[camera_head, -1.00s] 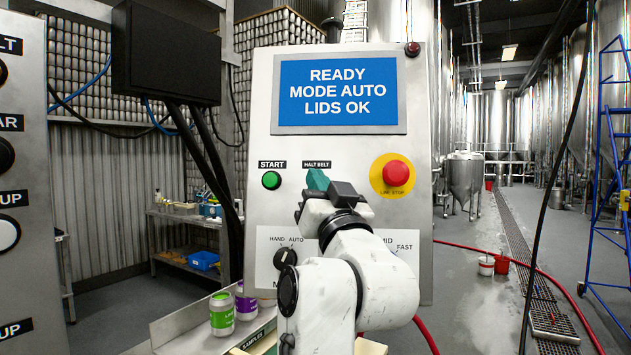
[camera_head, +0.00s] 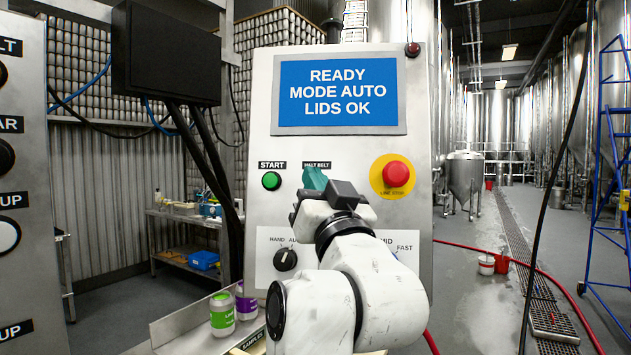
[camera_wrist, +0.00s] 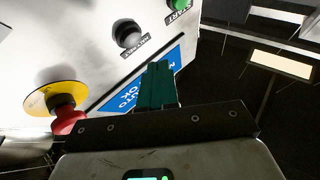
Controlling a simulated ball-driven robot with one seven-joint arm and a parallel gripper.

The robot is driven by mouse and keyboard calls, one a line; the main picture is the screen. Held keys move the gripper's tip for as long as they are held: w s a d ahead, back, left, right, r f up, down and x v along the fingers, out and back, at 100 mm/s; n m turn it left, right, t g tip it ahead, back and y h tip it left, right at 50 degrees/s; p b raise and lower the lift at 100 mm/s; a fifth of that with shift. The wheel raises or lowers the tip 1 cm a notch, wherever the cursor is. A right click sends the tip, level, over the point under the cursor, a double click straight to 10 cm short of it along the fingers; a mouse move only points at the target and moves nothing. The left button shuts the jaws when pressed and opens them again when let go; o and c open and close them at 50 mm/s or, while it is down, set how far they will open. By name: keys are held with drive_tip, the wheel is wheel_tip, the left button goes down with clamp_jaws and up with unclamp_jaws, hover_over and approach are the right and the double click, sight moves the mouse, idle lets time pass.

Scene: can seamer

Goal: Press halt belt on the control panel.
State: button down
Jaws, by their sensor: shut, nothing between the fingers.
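The control panel (camera_head: 350,150) stands upright ahead, with a blue screen reading READY, MODE AUTO, LIDS OK. The HALT BELT label (camera_head: 317,165) sits right of the START button (camera_head: 271,180). My gripper (camera_head: 314,178) has teal fingers, shut and empty, just below that label, hiding the halt belt button in the head view. In the wrist view the halt belt button (camera_wrist: 128,33) is a grey-black knob beside its label. The fingertips (camera_wrist: 158,68) show clear of the button there, with a visible gap in the picture.
A red line stop button (camera_head: 396,174) on a yellow disc is right of my gripper. A mode selector knob (camera_head: 285,260) is below left. Sample cans (camera_head: 222,313) stand on a shelf at lower left. A second panel (camera_head: 25,150) fills the left edge.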

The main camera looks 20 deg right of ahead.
drive_tip(key=shift+s+a+r, duration=0.15)
drive_tip(key=shift+s+a, duration=0.2)
drive_tip(key=shift+s, duration=0.3)
drive_tip(key=shift+s+a+r, duration=0.1)
drive_tip(key=shift+s+a, duration=0.25)
drive_tip(key=shift+s, duration=0.25)
wheel_tip(320, 180, down, 21)
drive_tip(key=w+d+n+g+y, duration=0.1)
drive_tip(key=d+n+g, duration=0.2)
drive_tip(key=g, duration=0.3)
drive_tip(key=s+d+f+g, duration=0.2)
drive_tip(key=s+f+g, duration=0.15)
drive_tip(key=f, duration=0.75)
drive_tip(key=s+d+f+g, duration=0.2)
drive_tip(key=s+f+g, duration=0.15)
drive_tip(key=f, duration=0.65)
drive_tip(key=s+f+g, duration=0.5)
drive_tip(key=s+f, duration=0.6)
drive_tip(key=s, duration=0.4)
drive_tip(key=s+d+f+g, duration=0.1)
drive_tip(key=s+f+g, duration=0.3)
drive_tip(key=s+f, duration=0.7)
drive_tip(key=s, duration=0.4)
drive_tip(key=shift+d+m+g+y, duration=0.15)
drive_tip(key=shift+m+g+y, duration=0.25)
